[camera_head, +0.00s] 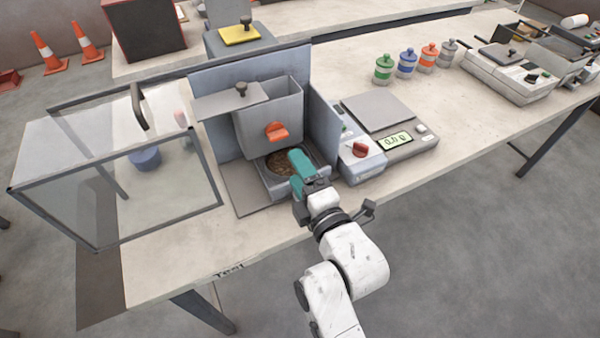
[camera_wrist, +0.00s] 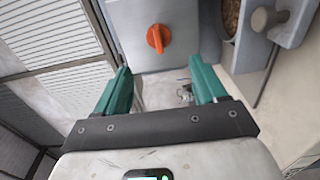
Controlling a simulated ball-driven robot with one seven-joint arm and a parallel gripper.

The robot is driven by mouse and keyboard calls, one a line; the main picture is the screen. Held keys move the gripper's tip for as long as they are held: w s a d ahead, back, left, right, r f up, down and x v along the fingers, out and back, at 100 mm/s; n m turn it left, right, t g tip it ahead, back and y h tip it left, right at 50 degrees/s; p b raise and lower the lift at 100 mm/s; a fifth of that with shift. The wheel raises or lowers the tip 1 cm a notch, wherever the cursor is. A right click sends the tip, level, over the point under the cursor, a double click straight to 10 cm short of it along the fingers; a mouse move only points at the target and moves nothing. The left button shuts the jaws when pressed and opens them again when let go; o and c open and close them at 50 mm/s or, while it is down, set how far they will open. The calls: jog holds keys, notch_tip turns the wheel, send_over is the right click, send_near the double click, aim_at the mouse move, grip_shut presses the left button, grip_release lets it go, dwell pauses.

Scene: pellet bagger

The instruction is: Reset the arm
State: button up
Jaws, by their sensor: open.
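My arm reaches in from the front edge of the workbench in the head view. My gripper (camera_head: 300,165), with teal fingers, is near the front right of the bagger (camera_head: 275,110), beside its pan of brown pellets (camera_head: 279,162). In the wrist view my gripper (camera_wrist: 163,85) is open, its two teal fingers apart with nothing between them. An orange knob (camera_wrist: 158,38) on a light panel shows beyond the fingers. Part of the pellet pan (camera_wrist: 229,18) shows at the upper right there.
A scale (camera_head: 390,128) with a lit display and a control box with a red knob (camera_head: 360,149) stand right of my gripper. A clear hinged cover (camera_head: 130,190) stands at the left. Several coloured jars (camera_head: 406,63) stand farther back. The front right of the bench is clear.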

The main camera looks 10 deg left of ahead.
dwell(0.4)
jog(key=s+d+f+m+g+h, duration=0.3)
jog(key=s+d+f+m+g, duration=0.1)
jog(key=s+d+f+m, duration=0.35)
jog(key=s+d+f+m+g+h, duration=0.3)
jog(key=s+d+f+m+h, duration=0.15)
jog(key=d+f+m, duration=0.45)
jog(key=s+d+f+m+g+h, duration=0.1)
jog(key=s+d+m+g, duration=0.6)
jog(key=s+d, duration=0.9)
jog(key=s+m+h, duration=0.1)
jog(key=s+m, duration=0.1)
jog(key=s, duration=0.1)
jog(key=shift+d+f+h, duration=0.3)
jog(key=shift+h, duration=0.05)
jog(key=shift+w, duration=0.1)
